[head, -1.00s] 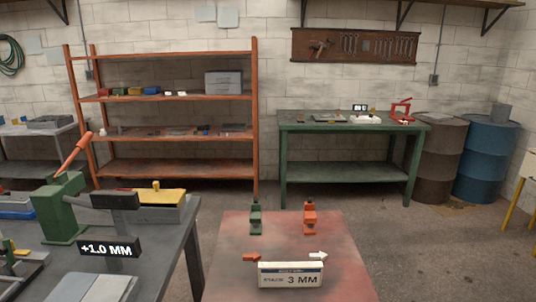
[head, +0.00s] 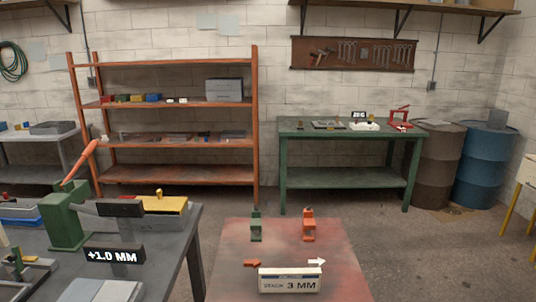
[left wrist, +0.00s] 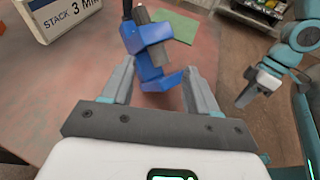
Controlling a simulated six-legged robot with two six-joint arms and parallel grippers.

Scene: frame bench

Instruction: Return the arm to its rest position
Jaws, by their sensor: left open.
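In the left wrist view my left gripper (left wrist: 157,72) is open, its two fingers apart. A blue clamp-like piece (left wrist: 150,52) with a dark grey part lies ahead of and partly between the fingers; I cannot tell whether they touch. My right gripper (left wrist: 258,88), on a teal arm, shows at the right; its jaws are too small to read. Neither arm shows in the head view.
A red table (head: 235,285) carries a green clamp (head: 257,226), an orange clamp (head: 309,225) and a "3 MM" sign (head: 291,282). A grey bench (head: 180,240) with a green press (head: 65,220) stands left. Open floor lies right.

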